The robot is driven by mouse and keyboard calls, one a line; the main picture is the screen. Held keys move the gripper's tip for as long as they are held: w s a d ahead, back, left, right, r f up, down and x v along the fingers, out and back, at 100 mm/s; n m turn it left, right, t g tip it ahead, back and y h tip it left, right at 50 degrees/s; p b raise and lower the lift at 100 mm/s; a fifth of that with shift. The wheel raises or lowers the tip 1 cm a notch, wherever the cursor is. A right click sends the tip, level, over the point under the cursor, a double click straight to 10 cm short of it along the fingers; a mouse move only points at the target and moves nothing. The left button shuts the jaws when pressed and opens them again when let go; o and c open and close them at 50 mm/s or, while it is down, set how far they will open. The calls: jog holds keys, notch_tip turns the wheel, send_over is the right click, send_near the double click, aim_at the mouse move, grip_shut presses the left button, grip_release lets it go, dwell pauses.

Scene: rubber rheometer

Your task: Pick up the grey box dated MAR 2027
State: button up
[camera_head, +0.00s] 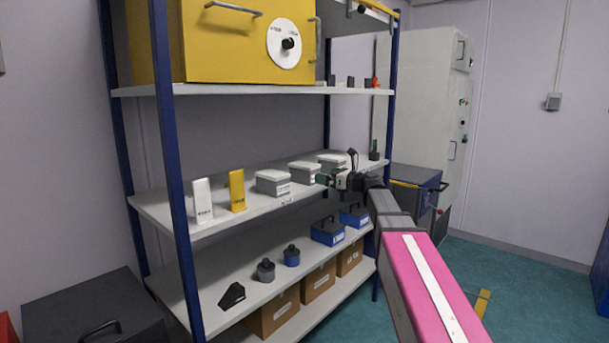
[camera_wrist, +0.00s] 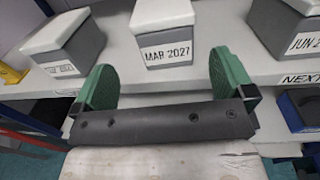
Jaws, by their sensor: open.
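The grey box dated MAR 2027 (camera_wrist: 165,35) has a white lid and a white front label. It stands upright on the shelf, in the upper middle of the wrist view. In the head view it appears to be the middle grey box (camera_head: 304,173) of three. My gripper (camera_wrist: 163,85) is open and empty, with its green fingers spread in front of the box's lower front, apart from it. In the head view my gripper (camera_head: 325,179) is at the shelf's front edge, by the boxes.
Another grey box (camera_wrist: 65,45) stands to the left, its label unreadable, and one labelled JUN (camera_wrist: 288,30) to the right. A white holder (camera_head: 202,200) and a yellow holder (camera_head: 237,190) stand farther left. Shelves lie above and below; uprights (camera_head: 172,150) flank the rack.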

aim_at(316, 171)
jog(key=x, duration=0.9)
jog(key=shift+w+d, duration=0.1)
jog(key=shift+w, duration=0.2)
jog(key=c, duration=1.2)
jog(key=shift+r, duration=0.15)
